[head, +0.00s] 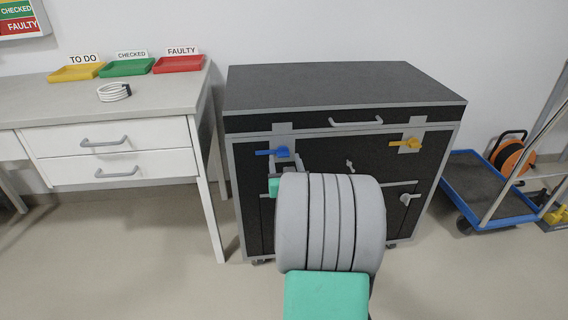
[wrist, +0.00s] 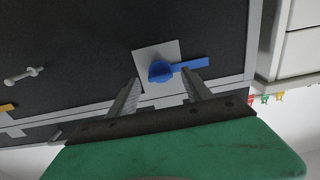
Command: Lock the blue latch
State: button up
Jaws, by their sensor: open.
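The blue latch (head: 281,152) is on a light grey plate at the upper left of the black cabinet (head: 345,87). Its lever lies about level and points left in the head view. In the wrist view the blue latch (wrist: 160,70) has its round knob between and just beyond my fingertips, with the lever pointing right, past one finger. My gripper (wrist: 160,78) is open, one finger on each side of the knob. I cannot tell whether either finger touches it. In the head view my arm hides most of the gripper and the cabinet front below the latch.
A yellow latch (head: 405,144) sits at the cabinet's upper right, and a grey handle (head: 356,122) between the two. A white desk (head: 110,129) with trays stands to the left. A blue trolley (head: 487,190) stands to the right.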

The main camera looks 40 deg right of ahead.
jog(key=shift+w+d, duration=0.35)
jog(key=shift+w, duration=0.2)
jog(key=shift+c, duration=0.6)
grip_shut()
dwell(0.5)
